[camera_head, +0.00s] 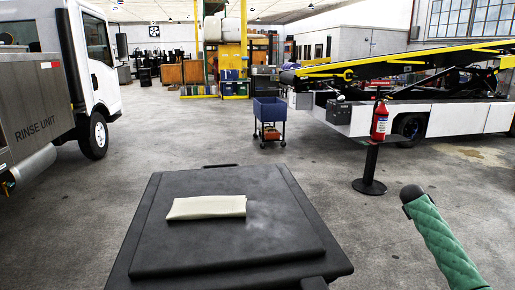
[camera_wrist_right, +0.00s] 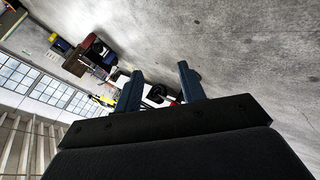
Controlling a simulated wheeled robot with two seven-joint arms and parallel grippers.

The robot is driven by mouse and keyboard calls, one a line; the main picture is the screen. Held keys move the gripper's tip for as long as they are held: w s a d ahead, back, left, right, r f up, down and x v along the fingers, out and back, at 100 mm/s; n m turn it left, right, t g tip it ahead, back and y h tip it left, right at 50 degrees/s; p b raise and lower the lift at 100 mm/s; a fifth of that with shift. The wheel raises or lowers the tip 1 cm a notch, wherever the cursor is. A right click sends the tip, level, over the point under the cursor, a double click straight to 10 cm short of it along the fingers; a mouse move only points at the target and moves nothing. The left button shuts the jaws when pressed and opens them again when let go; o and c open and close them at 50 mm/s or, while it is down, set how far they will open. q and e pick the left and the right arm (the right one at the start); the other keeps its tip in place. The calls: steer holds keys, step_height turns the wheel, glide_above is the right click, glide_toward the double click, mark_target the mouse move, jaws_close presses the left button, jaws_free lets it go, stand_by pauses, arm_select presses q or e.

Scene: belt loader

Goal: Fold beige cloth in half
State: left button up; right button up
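The beige cloth (camera_head: 206,207) lies on the black top of a cart (camera_head: 230,242) in the head view, left of the top's middle. It looks like a flat, narrow strip, wider than it is deep, with its right end a little higher in the picture. I cannot tell how many layers it has. My right gripper (camera_wrist_right: 160,70) shows in the right wrist view with its two blue fingers apart and nothing between them. It is away from the cloth, which does not show in that view. My left gripper is not in view.
The cart top is bare around the cloth. Beyond it stand a blue bin cart (camera_head: 269,110) and a red fire extinguisher (camera_head: 379,121) by a black post base (camera_head: 369,187). A white truck (camera_head: 97,75) is at left, a belt loader (camera_head: 430,118) at right. Open floor lies between.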

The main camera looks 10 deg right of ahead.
steer(key=s+a+f+n+y, duration=0.15)
steer(key=s+a+f, duration=0.35)
steer(key=a+f, duration=0.6)
steer(key=s+a+f+n+y, duration=0.15)
steer(key=s+a+f, duration=0.35)
steer(key=a+f, duration=0.65)
steer(key=s+a+f+n+g+y, duration=0.1)
steer(key=s+a+f, duration=0.4)
steer(key=s+a, duration=0.3)
steer(key=s+a+f+y, duration=0.2)
steer(key=s+a+f, duration=0.45)
steer(key=a, duration=0.25)
steer(key=s+a+g+y, duration=0.1)
steer(key=s+a, duration=1)
steer(key=s, duration=0.3)
steer(key=s+a+y, duration=0.2)
steer(key=s+a, duration=0.9)
steer(key=s, duration=0.4)
steer(key=shift+s+r+g+y, duration=0.2)
steer(key=shift+g+y, duration=0.1)
steer(key=shift+g, duration=0.1)
steer(key=shift+a, duration=0.1)
